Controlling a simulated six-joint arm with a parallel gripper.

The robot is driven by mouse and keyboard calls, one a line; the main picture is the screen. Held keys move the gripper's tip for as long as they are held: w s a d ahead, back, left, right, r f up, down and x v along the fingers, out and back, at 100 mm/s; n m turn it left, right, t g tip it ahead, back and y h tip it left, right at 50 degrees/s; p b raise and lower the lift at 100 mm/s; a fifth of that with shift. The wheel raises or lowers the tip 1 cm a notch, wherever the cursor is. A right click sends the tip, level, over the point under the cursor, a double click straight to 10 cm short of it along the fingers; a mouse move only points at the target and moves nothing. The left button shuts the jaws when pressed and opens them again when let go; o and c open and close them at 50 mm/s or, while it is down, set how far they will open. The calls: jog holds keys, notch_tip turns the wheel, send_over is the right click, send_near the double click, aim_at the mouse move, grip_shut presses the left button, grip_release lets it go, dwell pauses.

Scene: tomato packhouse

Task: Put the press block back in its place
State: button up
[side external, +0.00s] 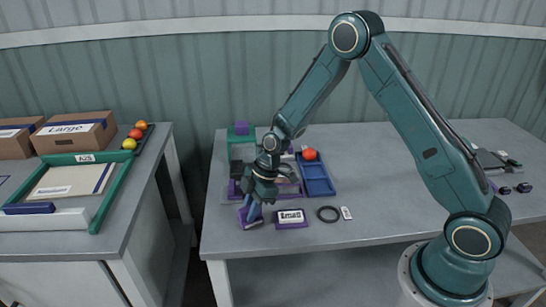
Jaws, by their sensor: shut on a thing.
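My gripper (254,211) is low over the front left part of the grey table, pointing down. It is shut on a small purple block (244,219), which I take to be the press block. The fingers cover part of the block, and I cannot tell whether it touches the table. Behind the gripper stands a green fixture (240,138) with a purple piece (241,127) on top. My wrist hides part of the purple and grey parts around it.
A blue tray (318,184) with a red tomato (309,154) at its back lies right of my gripper. The table's middle right is clear. Cartons (75,133) stand on the left bench.

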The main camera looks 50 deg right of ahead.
jog(key=shift+f, duration=0.2)
jog(key=o, duration=0.9)
jog(key=shift+c, duration=1.4)
jog(key=shift+r, duration=3.5)
jog(key=shift+r, duration=0.1)
